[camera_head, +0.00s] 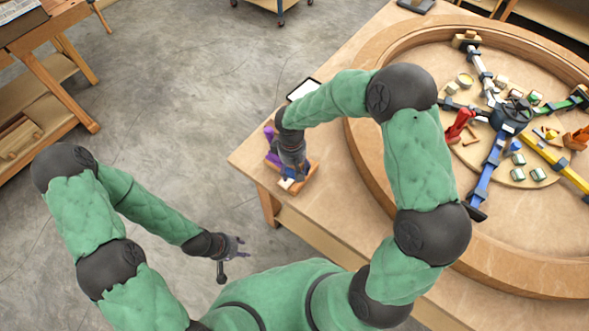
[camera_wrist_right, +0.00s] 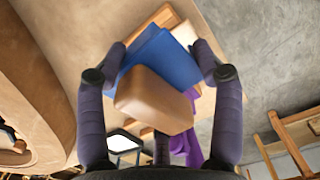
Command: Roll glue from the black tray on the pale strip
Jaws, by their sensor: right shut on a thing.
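My right gripper (camera_wrist_right: 160,62) is shut on a roller, seen as a tan rounded handle (camera_wrist_right: 153,100) with a wide blue part (camera_wrist_right: 160,58) between the fingertips. In the head view my right gripper (camera_head: 290,174) is low over a wooden fixture (camera_head: 300,187) at the table corner. A pale strip (camera_wrist_right: 184,33) shows partly past the blue part, mostly hidden. The black tray (camera_head: 303,90) with a white inside lies at the table edge, beyond the wrist; it also shows in the wrist view (camera_wrist_right: 123,143). My left gripper (camera_head: 238,246) is open and empty, off the table.
A purple part (camera_wrist_right: 187,146) stands by the fixture. A large curved wooden form (camera_head: 358,160) fills the table's right side, with a coloured multi-armed jig (camera_head: 510,115) inside it. Bare tabletop (camera_head: 325,235) lies in front. A wooden bench (camera_head: 50,75) stands at the far left.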

